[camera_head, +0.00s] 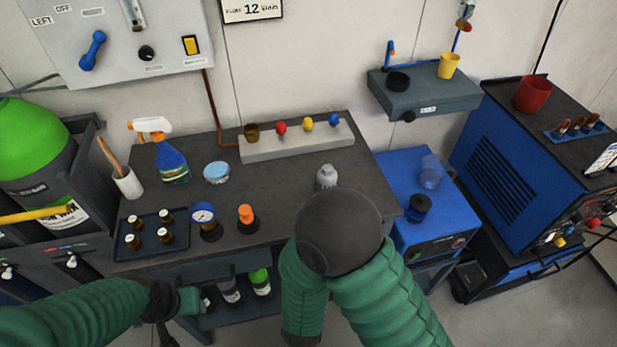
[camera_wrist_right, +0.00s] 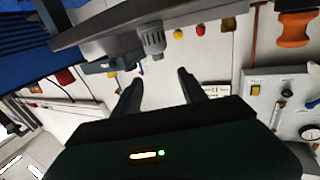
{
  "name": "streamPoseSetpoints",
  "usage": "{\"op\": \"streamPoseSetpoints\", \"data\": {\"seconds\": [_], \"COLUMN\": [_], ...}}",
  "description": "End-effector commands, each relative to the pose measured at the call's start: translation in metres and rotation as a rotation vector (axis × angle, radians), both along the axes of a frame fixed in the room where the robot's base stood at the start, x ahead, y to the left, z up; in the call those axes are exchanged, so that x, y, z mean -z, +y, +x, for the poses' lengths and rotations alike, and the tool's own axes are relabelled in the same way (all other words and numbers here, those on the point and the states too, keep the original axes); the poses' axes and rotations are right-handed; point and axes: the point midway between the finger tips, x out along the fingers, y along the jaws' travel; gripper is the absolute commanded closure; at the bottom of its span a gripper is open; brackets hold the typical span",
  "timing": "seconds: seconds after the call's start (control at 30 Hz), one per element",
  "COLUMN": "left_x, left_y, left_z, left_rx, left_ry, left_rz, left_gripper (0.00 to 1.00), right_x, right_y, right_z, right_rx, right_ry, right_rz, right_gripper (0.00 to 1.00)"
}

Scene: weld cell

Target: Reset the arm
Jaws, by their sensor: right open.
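My right arm in green sleeving rises over the front right of the bench in the head view, bent at a dark round joint. Its gripper is hidden there. In the right wrist view my right gripper (camera_wrist_right: 157,82) has two dark fingers spread apart with nothing between them, and the picture is upside down. A grey ribbed fitting (camera_wrist_right: 152,40) shows beyond the fingers. It also shows in the head view (camera_head: 327,177), just behind the round joint. My left arm comes in low from the left, and its dark end (camera_head: 165,302) is at the bench front; its fingers are unclear.
The dark bench (camera_head: 270,185) carries a spray bottle (camera_head: 171,165), a gauge (camera_head: 205,217), an orange-capped item (camera_head: 246,214) and a tray (camera_head: 125,252) of small bottles. A blue cabinet (camera_head: 440,215) and a blue machine (camera_head: 500,180) stand right. A panel (camera_head: 120,50) hangs behind.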

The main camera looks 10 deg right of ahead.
Motion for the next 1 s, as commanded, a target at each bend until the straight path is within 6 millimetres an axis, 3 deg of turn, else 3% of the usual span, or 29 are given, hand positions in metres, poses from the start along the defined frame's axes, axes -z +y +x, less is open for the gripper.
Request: {"op": "streamPoseSetpoints", "data": {"seconds": [0.13,0.23,0.33,0.43,0.57,0.8,0.87,1.0], "left_x": [-0.002,-0.010,-0.021,-0.033,-0.048,-0.064,-0.065,-0.065], "left_y": [0.000,0.000,0.000,0.000,0.000,0.000,0.000,0.000], "left_z": [0.000,0.000,0.000,0.000,0.000,0.000,0.000,0.000], "left_rx": [0.000,0.000,0.000,0.000,0.000,0.000,0.000,0.000], "left_ry": [0.000,0.000,0.000,0.000,0.000,0.000,0.000,0.000], "left_rz": [0.000,0.000,0.000,0.000,0.000,0.000,0.000,0.000], "left_gripper": [0.56,0.56,0.56,0.56,0.56,0.56,0.56,0.56], "right_x": [0.000,0.003,0.010,0.016,0.017,0.004,0.003,0.003], "right_y": [0.000,-0.002,0.000,0.002,-0.009,-0.066,-0.072,-0.072], "right_z": [0.003,0.016,0.031,0.030,-0.003,-0.100,-0.111,-0.111], "right_rx": [-0.005,-0.036,-0.110,-0.207,-0.305,-0.325,-0.319,-0.319], "right_ry": [0.014,0.097,0.264,0.479,0.778,1.239,1.280,1.280], "right_rz": [0.014,0.085,0.194,0.275,0.305,0.244,0.235,0.235], "right_gripper": [0.50,0.50,0.50,0.50,0.50,0.50,0.50,0.50]}}
